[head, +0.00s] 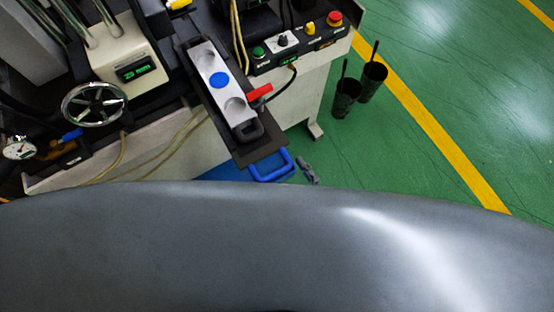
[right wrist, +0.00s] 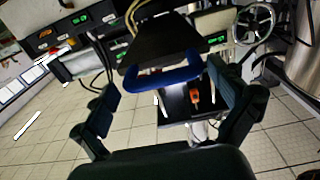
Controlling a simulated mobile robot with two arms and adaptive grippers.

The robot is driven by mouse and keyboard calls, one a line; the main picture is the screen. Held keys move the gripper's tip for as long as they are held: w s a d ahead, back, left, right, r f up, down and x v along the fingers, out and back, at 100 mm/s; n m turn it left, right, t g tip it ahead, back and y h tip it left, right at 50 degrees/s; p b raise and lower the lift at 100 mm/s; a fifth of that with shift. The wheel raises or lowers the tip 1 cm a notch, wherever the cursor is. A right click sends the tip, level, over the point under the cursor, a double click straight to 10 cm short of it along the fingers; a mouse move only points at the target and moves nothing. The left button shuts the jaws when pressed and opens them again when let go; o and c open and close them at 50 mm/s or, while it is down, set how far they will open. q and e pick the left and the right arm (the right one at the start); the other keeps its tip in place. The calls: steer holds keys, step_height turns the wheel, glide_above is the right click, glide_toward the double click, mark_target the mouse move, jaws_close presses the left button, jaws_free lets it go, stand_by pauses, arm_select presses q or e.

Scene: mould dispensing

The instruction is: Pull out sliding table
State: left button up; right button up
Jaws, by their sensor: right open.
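The sliding table (head: 246,154) is a narrow dark plate at the machine's front, with a blue handle (head: 271,168) at its near end. A white mould strip (head: 211,65) with a blue disc (head: 219,80) lies on the plate. In the right wrist view, the plate's underside (right wrist: 155,42) and the blue handle (right wrist: 163,79) are ahead. My right gripper (right wrist: 161,82) is open, with one finger on each side of the handle and gaps to both. In the head view, only a small grey part of it shows, right of the handle. My left gripper is not in view.
A control panel with a red button (head: 335,18) and a red-handled part (head: 259,92) are beside the plate. A handwheel (head: 95,106) is at left. Two dark cups (head: 346,97) stand right of the machine. The green floor (head: 400,150) beyond is clear.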

steer(key=v, duration=1.1)
steer(key=shift+s+d, duration=0.15)
steer(key=shift+d, duration=0.1)
steer(key=shift+f, duration=0.15)
steer(key=d+f+g+h+b, duration=0.15)
steer(key=d+f, duration=0.25)
steer(key=f, duration=0.7)
steer(key=d+f+m+g+h, duration=0.1)
steer(key=d+f+g+h, duration=0.2)
steer(key=f, duration=0.8)
steer(key=d+f+g+h, duration=0.2)
steer(key=d+f, duration=0.2)
steer(key=f, duration=0.7)
steer(key=s+d+f+m+g+h, duration=0.1)
steer(key=s+d+f+g, duration=0.2)
steer(key=s+f, duration=0.2)
steer(key=s+d+f+m+g+h+b, duration=0.1)
steer(key=s+d+f+g, duration=0.3)
steer(key=f, duration=0.5)
steer(key=shift+s+f+m+h, duration=0.25)
steer(key=shift+s+m+h, duration=0.35)
steer(key=shift+m+h, duration=0.15)
steer(key=shift+d+g, duration=0.1)
steer(key=shift+g, duration=0.15)
